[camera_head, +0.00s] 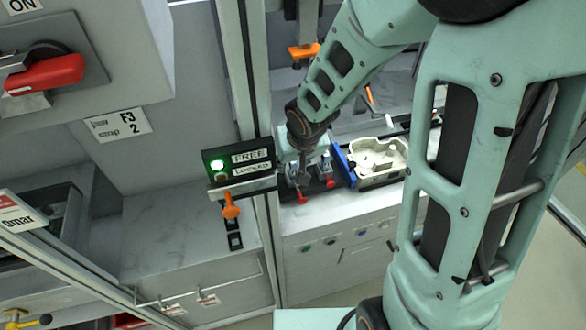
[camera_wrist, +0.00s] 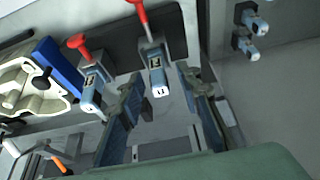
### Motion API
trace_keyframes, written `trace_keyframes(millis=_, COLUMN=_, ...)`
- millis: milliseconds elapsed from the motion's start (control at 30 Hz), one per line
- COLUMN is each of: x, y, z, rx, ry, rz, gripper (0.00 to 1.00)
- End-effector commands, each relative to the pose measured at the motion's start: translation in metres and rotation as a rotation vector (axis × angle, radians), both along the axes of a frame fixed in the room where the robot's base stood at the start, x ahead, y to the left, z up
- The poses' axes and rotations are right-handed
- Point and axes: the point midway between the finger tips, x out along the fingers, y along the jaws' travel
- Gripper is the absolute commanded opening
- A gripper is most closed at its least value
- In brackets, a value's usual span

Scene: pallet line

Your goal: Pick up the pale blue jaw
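Two pale blue blocks with red-knobbed handles stand side by side in the wrist view, the left one (camera_wrist: 92,92) and the middle one (camera_wrist: 158,72). Two smaller pale blue pieces (camera_wrist: 254,22) show at the upper right. I cannot tell which of these is the jaw. My gripper (camera_wrist: 158,84) is open, its two fingers reaching up from the bottom of the wrist view. The middle block shows between the fingertips, apparently beyond them; contact cannot be told. In the head view my gripper (camera_head: 302,165) points down over the bench among the red knobs, partly hiding the blocks.
A cream tray (camera_head: 380,177) stands right of my gripper, with a dark blue plate (camera_head: 343,164) at its side. A panel reading FREE and LOCKED (camera_head: 238,163), lit green, is at the left, with an orange handle (camera_head: 230,206) below. A frame post (camera_head: 238,75) stands close by.

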Motion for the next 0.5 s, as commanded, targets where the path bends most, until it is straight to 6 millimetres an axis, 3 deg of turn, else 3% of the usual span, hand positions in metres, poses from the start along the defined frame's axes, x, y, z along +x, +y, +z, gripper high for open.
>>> trace_keyframes(millis=267, x=0.0010, y=0.0003, z=-0.0016, rx=0.000, ry=0.000, rz=0.000, gripper=0.31)
trace_keyframes(millis=500, x=0.0009, y=0.0001, z=-0.0016, rx=0.000, ry=0.000, rz=0.000, gripper=0.04)
